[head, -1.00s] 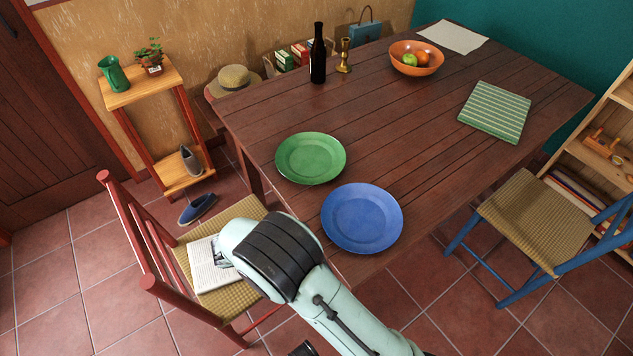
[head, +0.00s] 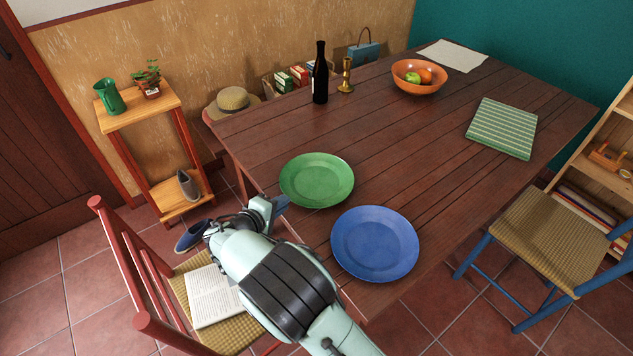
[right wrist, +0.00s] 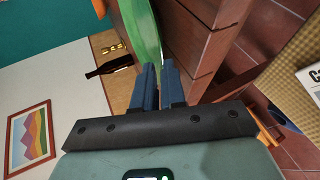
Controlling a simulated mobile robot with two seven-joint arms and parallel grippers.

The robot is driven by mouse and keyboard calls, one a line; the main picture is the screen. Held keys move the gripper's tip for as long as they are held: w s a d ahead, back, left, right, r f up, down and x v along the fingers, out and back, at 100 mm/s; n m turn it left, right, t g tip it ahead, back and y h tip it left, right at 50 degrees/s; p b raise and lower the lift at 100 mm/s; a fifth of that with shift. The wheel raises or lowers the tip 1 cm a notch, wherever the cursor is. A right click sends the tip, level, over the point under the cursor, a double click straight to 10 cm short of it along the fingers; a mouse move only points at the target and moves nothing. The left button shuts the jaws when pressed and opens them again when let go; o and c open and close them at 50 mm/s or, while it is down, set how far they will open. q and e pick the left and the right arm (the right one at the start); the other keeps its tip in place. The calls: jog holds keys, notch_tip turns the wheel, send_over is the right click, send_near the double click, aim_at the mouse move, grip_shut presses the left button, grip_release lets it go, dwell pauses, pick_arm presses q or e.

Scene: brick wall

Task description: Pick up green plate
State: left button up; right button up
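The green plate (head: 317,180) lies flat on the wooden table (head: 420,140), near its left edge. My right gripper (head: 281,204) is beside the table edge, just short of the plate's near-left rim. In the right wrist view, its two blue fingers (right wrist: 160,68) are close together and point toward the green plate (right wrist: 142,30). I see no object held between them, but whether they are fully shut is unclear. My left gripper is not in view.
A blue plate (head: 375,243) lies right of the green one. A dark bottle (head: 320,75), a candlestick (head: 346,78) and an orange fruit bowl (head: 419,88) stand farther back.

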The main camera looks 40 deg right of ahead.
aim_at(291, 207)
jog(key=x, duration=0.4)
jog(key=shift+s+d+b, duration=0.1)
jog(key=shift+s+b, duration=0.05)
jog(key=shift+b, duration=0.2)
grip_shut()
dwell(0.9)
jog(key=shift+r, duration=0.15)
dwell(0.3)
